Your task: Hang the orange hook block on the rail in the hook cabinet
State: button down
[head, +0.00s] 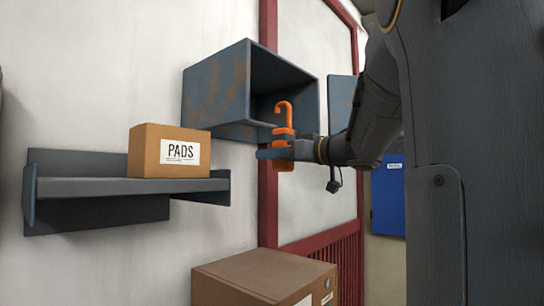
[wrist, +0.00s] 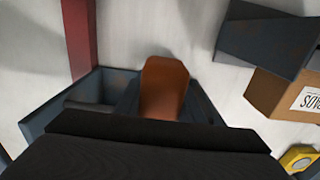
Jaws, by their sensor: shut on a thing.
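The hook cabinet (head: 215,88) is a blue-grey, rust-stained open box on the wall, left of centre in the head view. It also shows in the wrist view (wrist: 40,122), partly covered by my gripper. My gripper (head: 277,150) is shut on the orange hook block (head: 284,108), which is upright with its curved hook at the top. In the head view the hook overlaps the cabinet's opening; I cannot tell how deep it is. The block's orange body (wrist: 164,88) shows in the wrist view. A dark bar in the cabinet there may be the rail; no contact is visible.
A wall shelf (head: 100,187) holds a cardboard PADS box (head: 150,150) to the left. A large carton (head: 255,275) stands below the cabinet. A red post (head: 267,200) runs behind it. A grey panel (head: 341,98) is at the cabinet's right. A blue box (head: 388,195) is further back.

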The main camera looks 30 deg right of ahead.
jog(key=w+a+f+b, duration=0.2)
jog(key=w+a+b, duration=0.1)
jog(key=w+b, duration=0.2)
jog(key=shift+w, duration=1.4)
jog(key=c, duration=1.1)
grip_release()
jog(key=shift+f, duration=0.1)
